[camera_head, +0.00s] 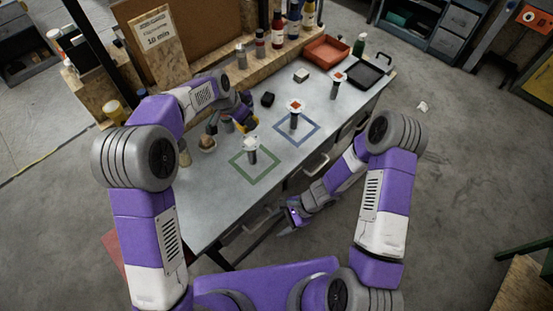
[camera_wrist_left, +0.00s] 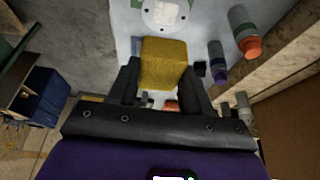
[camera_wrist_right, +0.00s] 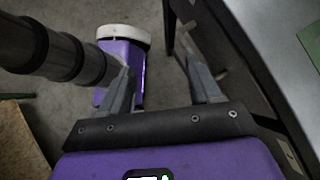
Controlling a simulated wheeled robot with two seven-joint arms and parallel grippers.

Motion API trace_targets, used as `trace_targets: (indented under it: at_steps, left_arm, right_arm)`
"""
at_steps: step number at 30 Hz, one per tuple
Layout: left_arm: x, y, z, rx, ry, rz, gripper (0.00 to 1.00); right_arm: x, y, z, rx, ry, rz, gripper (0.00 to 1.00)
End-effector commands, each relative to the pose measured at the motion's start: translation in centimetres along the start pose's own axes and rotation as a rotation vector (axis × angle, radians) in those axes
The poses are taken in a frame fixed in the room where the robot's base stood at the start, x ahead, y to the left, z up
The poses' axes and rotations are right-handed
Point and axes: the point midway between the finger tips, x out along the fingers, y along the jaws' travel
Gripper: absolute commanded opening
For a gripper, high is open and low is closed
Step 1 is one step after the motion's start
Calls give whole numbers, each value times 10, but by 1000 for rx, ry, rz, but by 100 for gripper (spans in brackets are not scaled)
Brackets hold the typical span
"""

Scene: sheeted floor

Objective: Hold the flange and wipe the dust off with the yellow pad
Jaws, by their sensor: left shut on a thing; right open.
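My left gripper (camera_head: 240,115) is shut on the yellow pad (camera_wrist_left: 163,63), held above the table behind the green square. The pad shows only partly in the head view (camera_head: 249,124). A grey-stemmed flange (camera_head: 252,146) with a pale top stands upright at the green square. Another flange (camera_head: 295,107) with an orange-red patch on its top stands at the blue square, and a third, similar one (camera_head: 338,79) stands farther back right. A pale flange disc (camera_wrist_left: 165,13) lies beyond the pad in the left wrist view. My right gripper (camera_wrist_right: 160,76) is open and empty, beside the table's front edge.
The grey table (camera_head: 215,205) bears a green square outline (camera_head: 238,163) and a blue one (camera_head: 311,137). A black block (camera_head: 267,99), a pale block (camera_head: 301,75), a red tray (camera_head: 327,51) and a black tray (camera_head: 371,73) sit toward the back. Bottles line the back ledge.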

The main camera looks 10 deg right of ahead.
Motion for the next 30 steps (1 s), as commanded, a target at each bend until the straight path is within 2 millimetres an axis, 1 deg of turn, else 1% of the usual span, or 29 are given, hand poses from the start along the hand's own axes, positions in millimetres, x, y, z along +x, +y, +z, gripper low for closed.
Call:
trace_targets:
  at_steps: [1,5,7,9,12,15,18,22,26,30]
  left_arm:
    - [0,0,0,0,0,0,20]
    - [0,0,0,0,0,0,20]
    - [0,0,0,0,0,0,20]
    - [0,0,0,0,0,0,20]
    - [0,0,0,0,0,0,20]
    - [0,0,0,0,0,0,20]
    - [0,0,0,0,0,0,20]
    - [0,0,0,0,0,0,20]
    - [0,0,0,0,0,0,20]
    - [0,0,0,0,0,0,20]
  right_arm:
    - [-3,-15,4,63,-34,-49,63]
    - [-14,-58,13,228,-137,-195,63]
    - [-24,-84,15,310,-192,-285,63]
    - [-35,-109,16,382,-245,-377,63]
    - [-54,-141,14,465,-310,-501,63]
    - [-71,-165,9,526,-359,-606,63]
    - [-84,-181,5,563,-393,-679,63]
    - [-92,-192,3,586,-413,-725,63]
    - [-86,-201,4,589,-416,-732,63]
    - [-69,-216,8,589,-415,-730,63]
